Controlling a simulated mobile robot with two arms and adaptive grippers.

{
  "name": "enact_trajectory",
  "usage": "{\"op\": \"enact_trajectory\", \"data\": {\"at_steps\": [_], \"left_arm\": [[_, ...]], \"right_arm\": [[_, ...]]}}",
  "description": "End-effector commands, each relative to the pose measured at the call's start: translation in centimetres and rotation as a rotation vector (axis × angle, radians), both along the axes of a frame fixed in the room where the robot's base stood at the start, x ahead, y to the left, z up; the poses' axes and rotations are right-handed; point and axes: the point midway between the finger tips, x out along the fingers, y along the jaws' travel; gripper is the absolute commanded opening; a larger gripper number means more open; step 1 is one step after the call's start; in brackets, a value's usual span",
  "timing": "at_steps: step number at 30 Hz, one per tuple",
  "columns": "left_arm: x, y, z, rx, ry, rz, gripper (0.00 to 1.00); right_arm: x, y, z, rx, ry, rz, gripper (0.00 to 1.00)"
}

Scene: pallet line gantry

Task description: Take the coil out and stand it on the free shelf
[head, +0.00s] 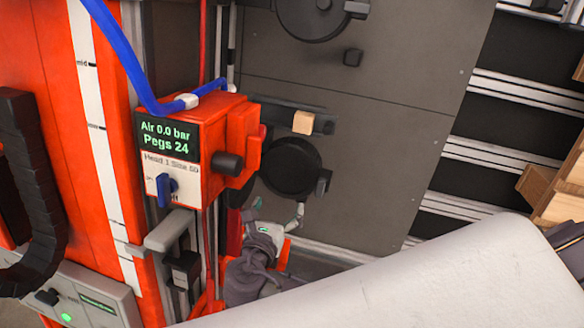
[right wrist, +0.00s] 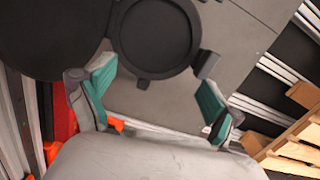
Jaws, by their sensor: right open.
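I cannot clearly make out a coil. A round black canister (head: 292,167) sits on the grey panel beside the red head box (head: 215,140). In the right wrist view the canister (right wrist: 155,38) shows a thick black rim around a dark grey disc; I cannot tell whether that disc is a coil. My right gripper (head: 278,218) is just below the canister in the head view. In the right wrist view its teal-padded fingers (right wrist: 155,80) are wide apart with nothing between them, pointing toward the canister. I cannot identify a free shelf. My left gripper is not in view.
A wooden block (head: 303,122) sits on a dark bracket above the canister. Another black round part (head: 318,15) is at the top. A blue hose (head: 125,50) runs to the head box. Dark slots with white rails (head: 500,150) and wooden slats (head: 565,185) are at the right.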

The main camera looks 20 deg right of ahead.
Motion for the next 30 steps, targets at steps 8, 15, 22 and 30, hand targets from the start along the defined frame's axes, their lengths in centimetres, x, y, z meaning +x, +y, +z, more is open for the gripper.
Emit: {"op": "enact_trajectory", "data": {"at_steps": [8, 15, 22, 30], "left_arm": [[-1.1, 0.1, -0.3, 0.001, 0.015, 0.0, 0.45], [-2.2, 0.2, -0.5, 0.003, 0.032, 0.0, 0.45], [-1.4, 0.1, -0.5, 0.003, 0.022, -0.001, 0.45], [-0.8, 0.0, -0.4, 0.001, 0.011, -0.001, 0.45]], "right_arm": [[3.9, -2.7, -1.6, -0.016, -0.003, -0.002, 0.91], [6.2, -4.1, -2.7, -0.012, -0.002, -0.001, 0.91], [8.2, -4.9, -3.7, -0.014, -0.002, -0.002, 0.91], [10.6, -6.3, -5.0, -0.011, -0.001, 0.0, 0.91]]}}
